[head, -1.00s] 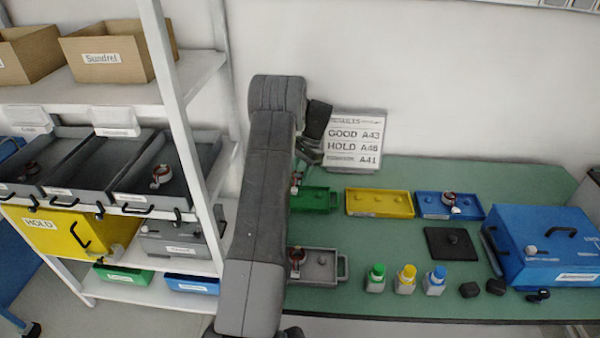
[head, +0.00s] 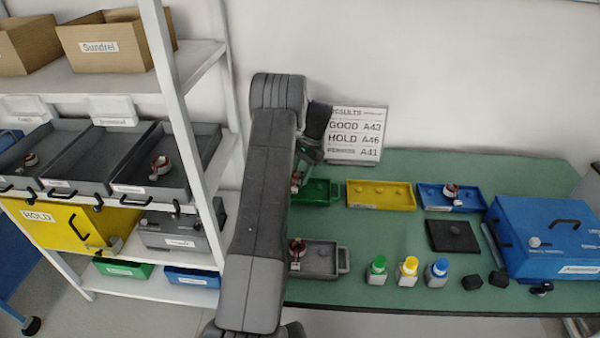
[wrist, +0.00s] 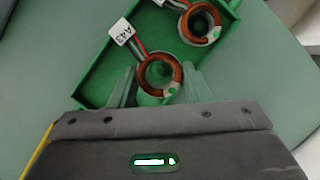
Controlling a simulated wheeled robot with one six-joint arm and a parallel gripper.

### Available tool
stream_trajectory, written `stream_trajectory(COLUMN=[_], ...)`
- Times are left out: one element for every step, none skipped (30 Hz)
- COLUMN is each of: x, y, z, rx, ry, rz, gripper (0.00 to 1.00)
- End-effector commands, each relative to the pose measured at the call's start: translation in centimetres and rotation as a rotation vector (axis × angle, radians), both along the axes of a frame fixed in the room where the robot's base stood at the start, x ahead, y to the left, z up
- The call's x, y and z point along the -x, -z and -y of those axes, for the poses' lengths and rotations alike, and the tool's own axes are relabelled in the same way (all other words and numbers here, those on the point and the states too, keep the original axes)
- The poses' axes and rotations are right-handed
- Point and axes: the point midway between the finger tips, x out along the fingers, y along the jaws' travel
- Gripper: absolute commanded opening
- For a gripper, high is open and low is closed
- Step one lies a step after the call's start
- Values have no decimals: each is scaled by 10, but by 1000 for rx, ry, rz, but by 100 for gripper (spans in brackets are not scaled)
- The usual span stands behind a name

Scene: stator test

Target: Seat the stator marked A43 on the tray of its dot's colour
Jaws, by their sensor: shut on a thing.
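The stator marked A43 (wrist: 162,76) is a copper ring with a white tag and a green dot, seen in the wrist view. My gripper (wrist: 160,88) is shut on it, one finger on each side. It is over or in the green tray (wrist: 92,72); I cannot tell whether it rests on a peg. A second stator (wrist: 200,22) with a greenish dot lies in the same tray, up and to the right. In the head view the green tray (head: 318,192) is partly behind my arm, which also hides most of the gripper.
A yellow tray (head: 380,203) with bare pegs and a blue tray (head: 430,204) holding a stator stand to the right. A grey tray (head: 322,270) with a stator is in front. A results board (head: 356,150) reads GOOD A43. A blue box (head: 545,260) stands far right.

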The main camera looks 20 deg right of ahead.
Motion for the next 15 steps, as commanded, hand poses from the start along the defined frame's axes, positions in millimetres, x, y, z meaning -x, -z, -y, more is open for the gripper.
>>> stream_trajectory(x=[0, 0, 0, 0, 0, 0, 0, 0, 0, 0, 0, 0, 0, 0, 0], y=[3, 3, 5, 6, 6, 8, 9, 9, 11, 12, 12, 14, 14, 15, 15], z=[0, 0, 0, 0, 0, 0, 0, 0, 0, 0, 0, 0, 0, 0, 0], rx=[0, 0, 0, 0, 0, 0, 0, 0, 0, 0, 0, 0, 0, 0, 0], ry=[0, 0, 0, 0, 0, 0, 0, 0, 0, 0, 0, 0, 0, 0, 0], rz=[0, 0, 0, 0, 0, 0, 0, 0, 0, 0, 0, 0, 0, 0, 0], gripper=[17, 17, 17, 17, 17, 17, 17, 17, 17, 17, 17, 17, 17, 17, 17])
